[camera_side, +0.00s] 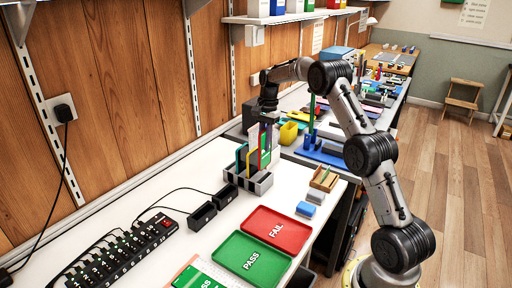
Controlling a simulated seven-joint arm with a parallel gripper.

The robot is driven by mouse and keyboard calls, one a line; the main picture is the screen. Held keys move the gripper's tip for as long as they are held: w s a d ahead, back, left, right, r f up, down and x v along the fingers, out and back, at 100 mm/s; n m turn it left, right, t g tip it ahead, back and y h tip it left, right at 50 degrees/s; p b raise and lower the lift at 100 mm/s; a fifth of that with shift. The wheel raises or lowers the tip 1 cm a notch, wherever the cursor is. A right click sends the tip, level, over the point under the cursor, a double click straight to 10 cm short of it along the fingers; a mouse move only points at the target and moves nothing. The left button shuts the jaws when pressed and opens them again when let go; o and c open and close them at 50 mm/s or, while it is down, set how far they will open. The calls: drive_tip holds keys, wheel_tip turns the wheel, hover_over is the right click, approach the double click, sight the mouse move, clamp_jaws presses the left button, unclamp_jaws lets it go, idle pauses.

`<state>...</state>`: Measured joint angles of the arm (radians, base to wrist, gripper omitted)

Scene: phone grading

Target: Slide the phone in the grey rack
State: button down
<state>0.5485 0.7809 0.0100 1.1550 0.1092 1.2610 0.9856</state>
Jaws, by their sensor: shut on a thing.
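The grey rack (262,186) stands on the white bench near the middle of the side view. Several thin coloured pieces stand upright in or over its slots, including a yellow-and-blue one (241,158). My gripper (268,120) points down above the right part of the rack. It is shut on a thin upright phone (265,142) with a reddish-purple edge. The phone's lower end is at the rack. I cannot tell whether it is inside a slot or just above it, because neighbouring pieces overlap it.
A green PASS tray (240,254) and a red FAIL tray (277,230) lie in front. Two black blocks (203,215) and a black charging strip (118,255) are at left. Blue-and-white blocks (306,209) and a wooden holder (324,179) stand right. A yellow bin (289,134) is behind.

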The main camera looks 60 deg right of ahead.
sight(264, 167)
drive_tip(key=shift+f, duration=2)
drive_tip(key=shift+f, duration=0.5)
drive_tip(key=shift+f, duration=0.3)
drive_tip(key=shift+f, duration=0.15)
idle(0.3)
drive_tip(key=shift+f, duration=0.65)
drive_tip(key=shift+f, duration=0.3)
drive_tip(key=shift+f, duration=0.7)
